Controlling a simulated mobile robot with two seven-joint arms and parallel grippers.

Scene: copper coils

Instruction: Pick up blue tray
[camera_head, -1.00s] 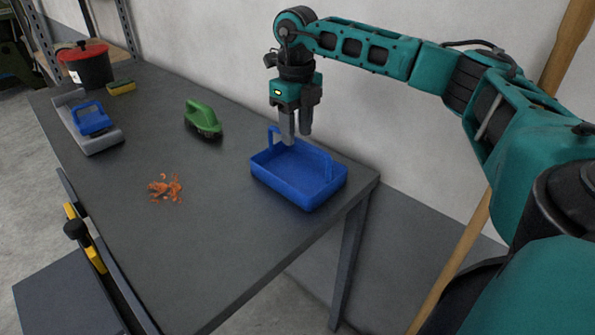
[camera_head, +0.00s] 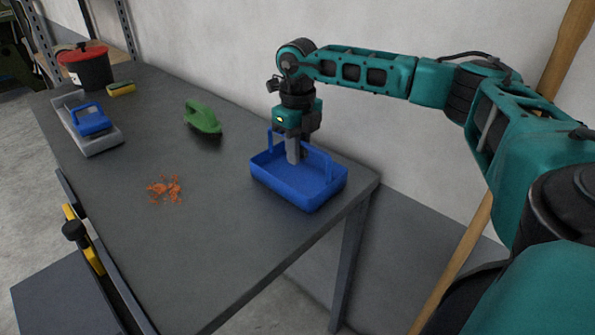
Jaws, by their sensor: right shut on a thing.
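The blue tray (camera_head: 290,192) sits near the right end of the grey table, with a raised handle across it. My right gripper (camera_head: 293,160) points down into the tray from above. Its fingers are together at the tray's handle (camera_head: 315,156), shut on it. The contact point is partly hidden by the fingers and gripper body. The tray appears to rest level on the tabletop. My left gripper does not show.
A wall stands behind the table. The front middle is clear.

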